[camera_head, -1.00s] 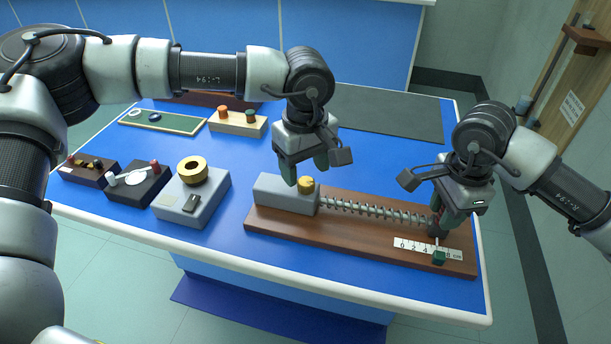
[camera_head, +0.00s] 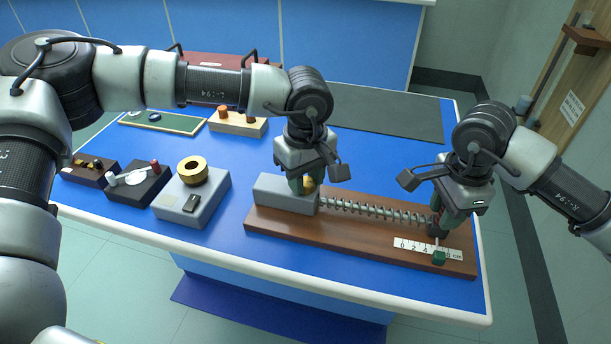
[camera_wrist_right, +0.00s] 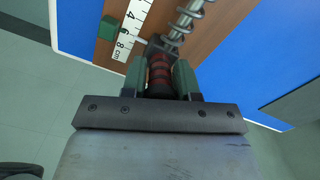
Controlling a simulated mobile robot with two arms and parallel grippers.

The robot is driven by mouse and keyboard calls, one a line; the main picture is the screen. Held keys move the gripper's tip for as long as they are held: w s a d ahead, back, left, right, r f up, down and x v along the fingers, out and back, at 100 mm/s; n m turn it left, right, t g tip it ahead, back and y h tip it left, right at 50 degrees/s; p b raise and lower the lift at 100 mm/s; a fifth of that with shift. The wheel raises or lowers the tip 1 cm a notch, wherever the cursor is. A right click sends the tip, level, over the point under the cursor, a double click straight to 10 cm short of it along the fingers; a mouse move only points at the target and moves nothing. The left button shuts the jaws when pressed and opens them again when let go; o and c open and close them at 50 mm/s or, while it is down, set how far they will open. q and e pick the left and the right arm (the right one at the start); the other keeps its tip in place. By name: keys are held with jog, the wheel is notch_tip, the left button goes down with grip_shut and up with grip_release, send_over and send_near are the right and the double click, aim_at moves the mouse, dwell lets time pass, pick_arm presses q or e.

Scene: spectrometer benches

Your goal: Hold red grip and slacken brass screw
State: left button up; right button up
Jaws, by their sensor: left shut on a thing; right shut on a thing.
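The brass screw (camera_head: 309,184) stands on top of the grey block (camera_head: 272,193) at the left end of the wooden board. My left gripper (camera_head: 303,186) is shut on the screw from above, its fingers hiding part of it. A coil spring (camera_head: 375,211) on a rod runs from the block to the right. The red grip (camera_wrist_right: 159,72) sits at the rod's right end and looks dark red and ribbed in the right wrist view. My right gripper (camera_wrist_right: 160,82) is shut on it, a green-padded finger on each side. In the head view the grip is mostly hidden.
A white scale (camera_head: 420,247) and a small green block (camera_head: 439,258) lie on the board (camera_head: 350,229) near the grip. A grey box with a brass ring (camera_head: 193,171) and other small apparatus stand to the left.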

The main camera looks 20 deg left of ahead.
pick_arm(q)
jog(key=shift+n, duration=0.3)
jog(key=n, duration=0.5)
jog(key=shift+n, duration=0.3)
jog(key=n, duration=0.5)
jog(key=shift+n, duration=0.4)
jog(key=o, duration=0.9)
notch_tip(320, 180, up, 12)
jog(key=shift+r, duration=0.1)
